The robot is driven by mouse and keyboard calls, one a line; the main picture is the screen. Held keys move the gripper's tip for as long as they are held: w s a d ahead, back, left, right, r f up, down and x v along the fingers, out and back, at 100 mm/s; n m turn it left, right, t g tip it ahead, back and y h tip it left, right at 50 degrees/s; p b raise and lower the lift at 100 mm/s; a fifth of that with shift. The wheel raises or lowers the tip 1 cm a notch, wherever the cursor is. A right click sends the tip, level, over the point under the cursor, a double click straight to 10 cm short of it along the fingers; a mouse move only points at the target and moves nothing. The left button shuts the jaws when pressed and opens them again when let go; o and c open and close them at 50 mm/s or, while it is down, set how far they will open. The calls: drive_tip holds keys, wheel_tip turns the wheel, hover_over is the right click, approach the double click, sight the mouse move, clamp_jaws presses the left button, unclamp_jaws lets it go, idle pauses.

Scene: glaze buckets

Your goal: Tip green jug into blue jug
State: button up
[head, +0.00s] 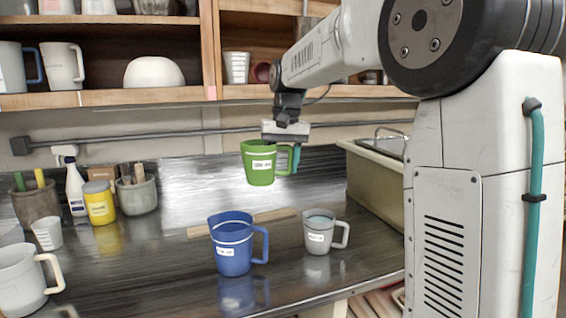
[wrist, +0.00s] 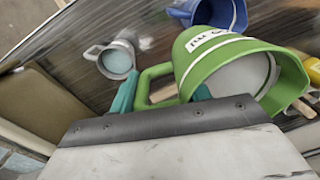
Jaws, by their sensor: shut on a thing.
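The green jug (head: 260,166) hangs in the air above the bench, roughly upright, with a white label on its side.
A grey jug (head: 318,234) with pale liquid stands right of the blue jug. A wooden strip (head: 245,224) lies behind them. A white jug (head: 22,280), a yellow jar (head: 99,203), a spray bottle (head: 74,185) and tool pots crowd the left. A sink (head: 375,170) is at right.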

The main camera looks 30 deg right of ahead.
drive_tip(key=shift+a+f, duration=0.1)
drive_tip(key=shift+f, duration=1.85)
drive_tip(key=shift+s+d+r+g+h, duration=0.1)
drive_tip(key=shift+d+r+g+h, duration=0.1)
drive_tip(key=shift+r+h, duration=0.35)
drive_tip(key=shift+d+r+g+h, duration=0.15)
drive_tip(key=shift+r+g+h, duration=0.05)
drive_tip(key=shift+r+h, duration=0.3)
drive_tip(key=shift+f+h, duration=0.15)
drive_tip(key=shift+h, duration=0.3)
drive_tip(key=shift+s+d, duration=0.1)
drive_tip(key=shift+d, duration=0.1)
